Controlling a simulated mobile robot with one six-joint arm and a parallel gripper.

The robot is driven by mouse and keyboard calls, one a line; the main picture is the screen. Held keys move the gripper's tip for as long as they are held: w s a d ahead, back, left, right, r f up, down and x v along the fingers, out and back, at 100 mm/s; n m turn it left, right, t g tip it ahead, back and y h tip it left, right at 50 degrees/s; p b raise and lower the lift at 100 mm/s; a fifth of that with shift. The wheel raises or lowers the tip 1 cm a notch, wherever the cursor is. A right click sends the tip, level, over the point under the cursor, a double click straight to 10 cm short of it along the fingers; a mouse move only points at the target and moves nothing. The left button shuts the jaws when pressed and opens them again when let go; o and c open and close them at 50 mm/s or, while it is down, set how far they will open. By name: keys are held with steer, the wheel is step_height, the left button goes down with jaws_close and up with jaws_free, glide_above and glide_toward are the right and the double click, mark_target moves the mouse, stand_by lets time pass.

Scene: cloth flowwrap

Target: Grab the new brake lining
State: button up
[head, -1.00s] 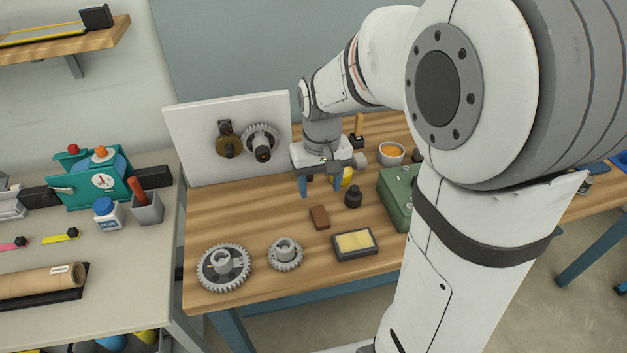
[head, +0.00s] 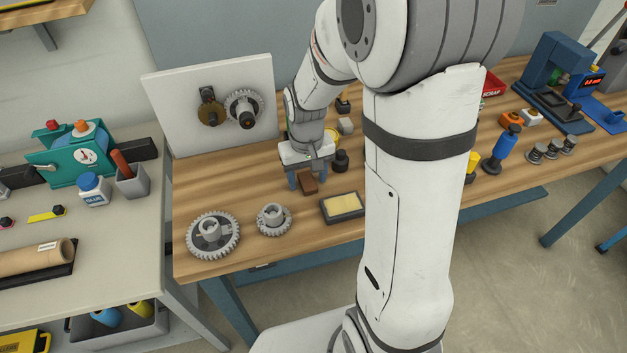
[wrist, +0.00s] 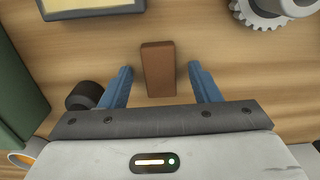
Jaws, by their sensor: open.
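The brake lining is a small brown block (head: 308,184) on the wooden bench, in front of the white panel. In the wrist view the brown block (wrist: 158,69) lies between the lines of my two blue fingers, with its near end between the fingertips and its far end beyond them. My gripper (head: 308,181) is open and points down over the block; in the wrist view my gripper (wrist: 158,75) shows a gap on both sides of the block. Nothing is held. I cannot tell the exact height of the fingertips above the bench.
A large gear (head: 213,254) and a smaller gear (head: 274,220) lie to the left. A dark-framed yellow pad (head: 342,206) lies to the right. A black knobbed piece (head: 341,160) stands close beside my gripper. The white panel (head: 165,110) with mounted gears stands behind.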

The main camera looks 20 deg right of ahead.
steer(key=shift+c, duration=0.5)
steer(key=c, duration=1)
steer(key=shift+o, duration=0.2)
